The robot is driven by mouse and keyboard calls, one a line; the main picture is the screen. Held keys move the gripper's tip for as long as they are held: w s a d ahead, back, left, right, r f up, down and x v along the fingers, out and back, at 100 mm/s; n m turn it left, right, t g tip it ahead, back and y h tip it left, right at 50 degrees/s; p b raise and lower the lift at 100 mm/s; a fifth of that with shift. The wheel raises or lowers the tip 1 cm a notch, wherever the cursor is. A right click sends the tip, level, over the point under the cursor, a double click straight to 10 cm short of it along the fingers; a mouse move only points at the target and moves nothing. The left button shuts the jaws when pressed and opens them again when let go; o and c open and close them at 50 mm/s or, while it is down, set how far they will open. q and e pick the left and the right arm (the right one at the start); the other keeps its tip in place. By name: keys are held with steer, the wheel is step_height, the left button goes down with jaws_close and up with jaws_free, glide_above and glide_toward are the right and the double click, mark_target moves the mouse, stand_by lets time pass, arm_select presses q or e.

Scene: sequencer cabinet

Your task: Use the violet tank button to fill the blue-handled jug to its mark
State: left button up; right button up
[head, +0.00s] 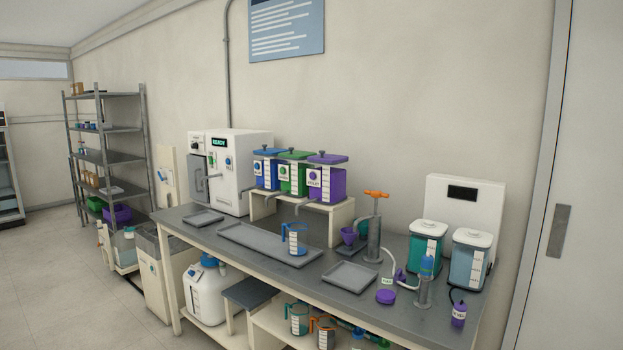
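The violet tank (335,188) stands at the right end of a row of three tanks on a white raised stand (342,224). A small round button (313,176) shows on its front, beside a label. The blue-handled jug (297,241) stands upright on a long grey tray (240,236) on the bench, in front of the stand. It is clear with a pale scale on its side. Its fill mark and any liquid level are too small to tell. Neither of my grippers is in view.
A blue tank (267,172) and a green tank (294,178) stand left of the violet one. A violet funnel (348,235) and a tall grey pump (374,240) stand right of the jug. Teal-handled (298,320) and orange-handled (324,335) jugs sit on the lower shelf.

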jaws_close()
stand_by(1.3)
